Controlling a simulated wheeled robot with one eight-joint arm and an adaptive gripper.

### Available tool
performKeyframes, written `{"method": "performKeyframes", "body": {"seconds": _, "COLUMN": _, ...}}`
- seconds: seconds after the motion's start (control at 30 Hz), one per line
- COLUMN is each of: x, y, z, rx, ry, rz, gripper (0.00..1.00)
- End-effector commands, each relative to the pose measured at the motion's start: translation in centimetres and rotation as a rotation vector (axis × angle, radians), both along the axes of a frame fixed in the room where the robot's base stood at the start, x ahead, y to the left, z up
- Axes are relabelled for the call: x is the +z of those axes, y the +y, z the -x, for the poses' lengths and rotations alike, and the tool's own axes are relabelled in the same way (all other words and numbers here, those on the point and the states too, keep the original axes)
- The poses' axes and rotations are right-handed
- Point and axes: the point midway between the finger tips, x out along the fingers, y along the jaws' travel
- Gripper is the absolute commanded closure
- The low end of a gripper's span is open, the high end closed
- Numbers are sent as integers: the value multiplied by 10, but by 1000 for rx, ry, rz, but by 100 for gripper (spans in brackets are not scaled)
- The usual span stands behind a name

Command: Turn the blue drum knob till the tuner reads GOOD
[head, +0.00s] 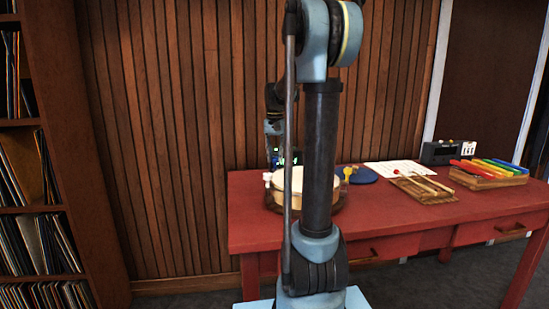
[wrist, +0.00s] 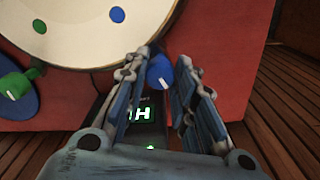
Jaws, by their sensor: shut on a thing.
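The blue knob (wrist: 160,73) with a white mark stands at the drum's rim in the wrist view. My gripper (wrist: 166,65) has its two fingers on either side of it and is shut on it. The pale drum (wrist: 75,28) has a blue dot and a green dot on its head. The tuner display (wrist: 142,114) glows green below the knob; an H and part of another letter show, the rest is hidden by a finger. In the head view the drum (head: 297,182) stands on the table, partly behind my arm, which also hides most of the gripper.
A green knob (wrist: 14,86) sits by the drum's left side in the wrist view. The red table (head: 400,218) also carries a blue disc (head: 364,176), mallets on a wooden stand (head: 424,193), a dark box (head: 440,153) and a coloured xylophone (head: 488,172). A slatted wall is behind.

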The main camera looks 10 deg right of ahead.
Motion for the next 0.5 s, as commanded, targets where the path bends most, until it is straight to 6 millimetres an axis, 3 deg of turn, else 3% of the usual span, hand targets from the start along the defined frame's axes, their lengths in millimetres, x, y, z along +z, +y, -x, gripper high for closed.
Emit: {"method": "performKeyframes", "body": {"seconds": 0.5, "x": 1, "y": 1, "z": -2, "rx": 56, "ry": -4, "rz": -2, "gripper": 99}}
